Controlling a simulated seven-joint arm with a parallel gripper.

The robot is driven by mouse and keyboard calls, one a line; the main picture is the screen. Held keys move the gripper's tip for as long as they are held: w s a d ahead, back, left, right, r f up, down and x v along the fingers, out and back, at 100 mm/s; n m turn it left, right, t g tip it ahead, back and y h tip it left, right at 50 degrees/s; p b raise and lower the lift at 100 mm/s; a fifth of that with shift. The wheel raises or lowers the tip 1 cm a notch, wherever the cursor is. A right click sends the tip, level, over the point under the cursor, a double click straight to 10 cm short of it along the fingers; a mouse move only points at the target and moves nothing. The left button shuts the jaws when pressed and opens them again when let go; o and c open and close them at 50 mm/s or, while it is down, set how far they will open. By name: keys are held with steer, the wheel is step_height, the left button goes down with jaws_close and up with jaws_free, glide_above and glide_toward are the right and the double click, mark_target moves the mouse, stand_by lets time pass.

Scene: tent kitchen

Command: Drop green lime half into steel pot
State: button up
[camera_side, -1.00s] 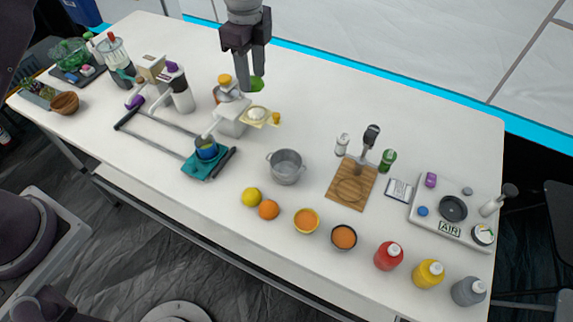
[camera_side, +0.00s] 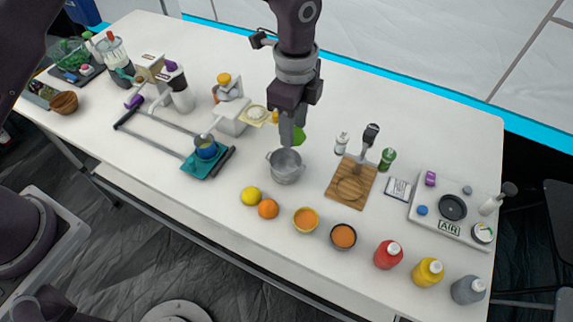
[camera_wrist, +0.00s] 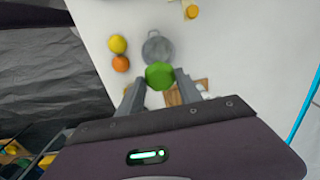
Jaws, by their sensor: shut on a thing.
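The green lime half (camera_side: 299,136) is held between the fingers of my gripper (camera_side: 291,138), above the table just behind and above the steel pot. In the wrist view the green lime half (camera_wrist: 159,75) sits between the two fingertips, and my gripper (camera_wrist: 160,82) is shut on it. The steel pot (camera_side: 285,173) stands upright on the white table, with two side handles. In the wrist view the steel pot (camera_wrist: 158,48) shows just beyond the lime half, partly covered by it. The fingers hide part of the lime half in the side view.
A wooden board (camera_side: 350,184) lies right of the pot. A lemon (camera_side: 251,196) and an orange (camera_side: 268,208) are in front. A teal-based press (camera_side: 206,164) stands to the left. A white bottle (camera_side: 342,143) stands behind the board.

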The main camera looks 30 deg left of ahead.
steer(key=shift+f, duration=1.95)
steer(key=o, duration=1.2)
steer(key=shift+c, duration=0.2)
step_height(320, 180, up, 7)
steer(key=shift+r, duration=0.1)
